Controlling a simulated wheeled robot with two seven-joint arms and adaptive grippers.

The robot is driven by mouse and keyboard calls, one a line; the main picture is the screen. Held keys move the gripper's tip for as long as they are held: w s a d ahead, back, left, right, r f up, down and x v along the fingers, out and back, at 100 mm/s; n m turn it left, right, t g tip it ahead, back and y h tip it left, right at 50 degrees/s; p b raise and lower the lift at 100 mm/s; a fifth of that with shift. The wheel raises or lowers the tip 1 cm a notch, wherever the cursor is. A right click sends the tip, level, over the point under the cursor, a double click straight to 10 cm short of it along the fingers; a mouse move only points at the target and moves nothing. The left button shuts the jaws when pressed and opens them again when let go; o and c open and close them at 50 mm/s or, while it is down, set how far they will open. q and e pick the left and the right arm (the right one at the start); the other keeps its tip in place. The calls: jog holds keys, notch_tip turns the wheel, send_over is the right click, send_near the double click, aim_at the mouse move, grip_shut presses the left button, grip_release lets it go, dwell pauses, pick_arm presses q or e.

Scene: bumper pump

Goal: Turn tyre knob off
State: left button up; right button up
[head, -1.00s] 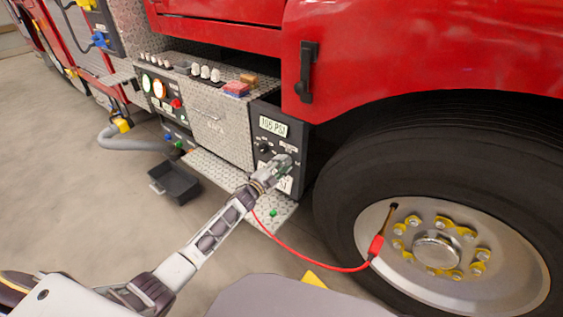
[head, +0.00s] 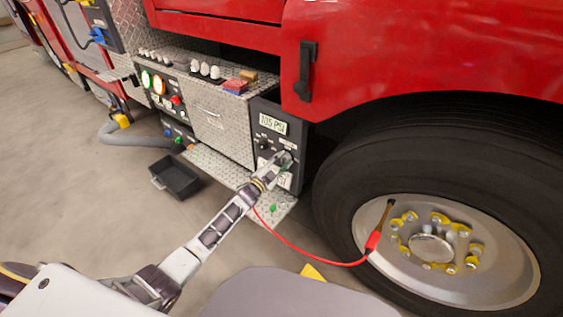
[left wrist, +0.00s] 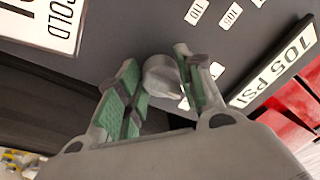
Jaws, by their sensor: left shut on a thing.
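The tyre knob (left wrist: 160,76) is a grey round knob on the dark control panel, with number labels beside it in the left wrist view. My left gripper (left wrist: 162,88) has its green-padded fingers on both sides of the knob and is shut on it. In the head view, my left gripper (head: 282,162) reaches the lower part of the panel (head: 296,143) and hides the knob. The panel's display (head: 272,124) shows a PSI reading that looks like 105. My right gripper is not in view.
A second small dark knob (head: 264,143) sits left of my gripper. A red hose (head: 300,251) runs from below the panel to the wheel (head: 470,285). A black tray (head: 175,180) lies on the floor. A metal step (head: 225,172) juts out under the panel.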

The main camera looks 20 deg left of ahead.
pick_arm(q)
jog(key=shift+f, duration=0.15)
jog(key=o, duration=1)
jog(key=shift+s, duration=0.15)
jog(key=r+v, duration=0.1)
jog(key=v, duration=1)
jog(key=shift+s+f, duration=0.35)
jog(key=shift+f, duration=0.15)
jog(key=shift+a, duration=0.15)
